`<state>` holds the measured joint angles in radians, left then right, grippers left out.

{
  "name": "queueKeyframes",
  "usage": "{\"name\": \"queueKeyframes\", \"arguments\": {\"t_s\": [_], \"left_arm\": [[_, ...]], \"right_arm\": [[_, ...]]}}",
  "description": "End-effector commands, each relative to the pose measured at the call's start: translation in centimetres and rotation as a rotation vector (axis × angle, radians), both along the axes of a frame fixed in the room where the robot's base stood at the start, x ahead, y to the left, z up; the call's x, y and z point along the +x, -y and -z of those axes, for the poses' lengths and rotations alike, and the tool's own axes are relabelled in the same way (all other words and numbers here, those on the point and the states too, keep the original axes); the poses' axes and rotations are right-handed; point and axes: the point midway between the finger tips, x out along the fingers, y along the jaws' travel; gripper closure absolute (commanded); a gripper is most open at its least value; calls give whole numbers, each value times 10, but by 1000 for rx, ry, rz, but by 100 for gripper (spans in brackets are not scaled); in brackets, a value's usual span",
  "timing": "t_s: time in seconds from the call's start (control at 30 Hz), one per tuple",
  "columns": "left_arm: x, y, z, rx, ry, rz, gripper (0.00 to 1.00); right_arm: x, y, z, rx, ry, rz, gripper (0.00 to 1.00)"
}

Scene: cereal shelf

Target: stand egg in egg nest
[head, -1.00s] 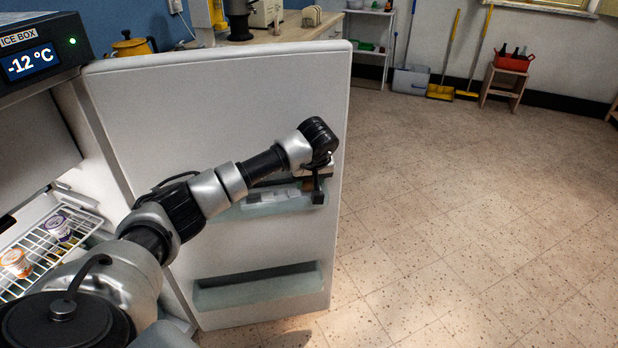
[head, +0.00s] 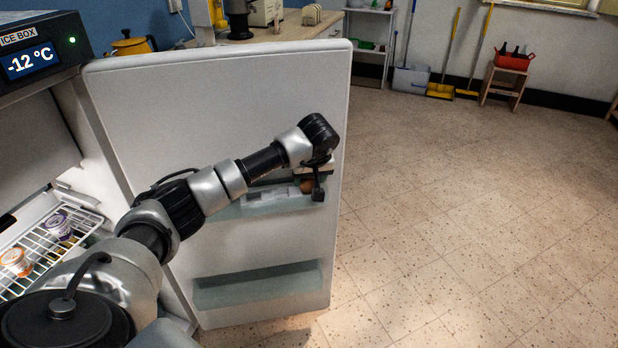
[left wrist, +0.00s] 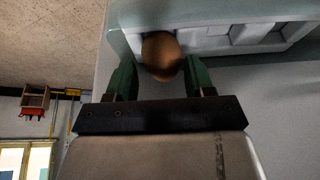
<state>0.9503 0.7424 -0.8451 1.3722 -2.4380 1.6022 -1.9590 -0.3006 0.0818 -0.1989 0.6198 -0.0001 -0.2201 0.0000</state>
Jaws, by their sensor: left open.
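The brown egg (head: 307,186) is at the right end of the white egg nest (head: 268,195), which sits in the upper door shelf. It also shows in the left wrist view (left wrist: 162,55), in front of the nest's end (left wrist: 240,38). My left gripper (head: 318,182) is at the egg. In the left wrist view its two green fingers (left wrist: 160,82) stand apart, one on each side of the egg, with gaps beside it. I cannot tell whether the egg is fully seated in a hollow. My right gripper is not in view.
The open refrigerator door (head: 200,110) has a second, empty-looking shelf bin (head: 258,288) below. A wire rack (head: 85,222) with small cups is inside the fridge at left. The tiled floor (head: 460,220) to the right of the door is clear.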

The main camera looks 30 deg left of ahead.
Motion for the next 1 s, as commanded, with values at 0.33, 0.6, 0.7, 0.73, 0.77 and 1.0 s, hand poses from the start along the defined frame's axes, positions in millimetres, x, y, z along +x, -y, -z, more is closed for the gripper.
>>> {"name": "queueKeyframes", "arguments": {"t_s": [0.33, 0.6, 0.7, 0.73, 0.77, 1.0], "left_arm": [[-19, 21, -70, 2, 5, 2, 47], [-28, 31, -102, 1, 2, 0, 47], [-29, 32, -105, 2, 0, 1, 47], [-29, 32, -105, 2, 0, 1, 47], [-29, 32, -105, 2, 0, 1, 47], [-27, 46, -84, -91, -16, -16, 47]], "right_arm": [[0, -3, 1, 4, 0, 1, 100], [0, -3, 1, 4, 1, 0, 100], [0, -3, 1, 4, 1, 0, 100], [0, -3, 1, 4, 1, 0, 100], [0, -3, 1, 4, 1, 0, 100], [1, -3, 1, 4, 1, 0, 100]]}}
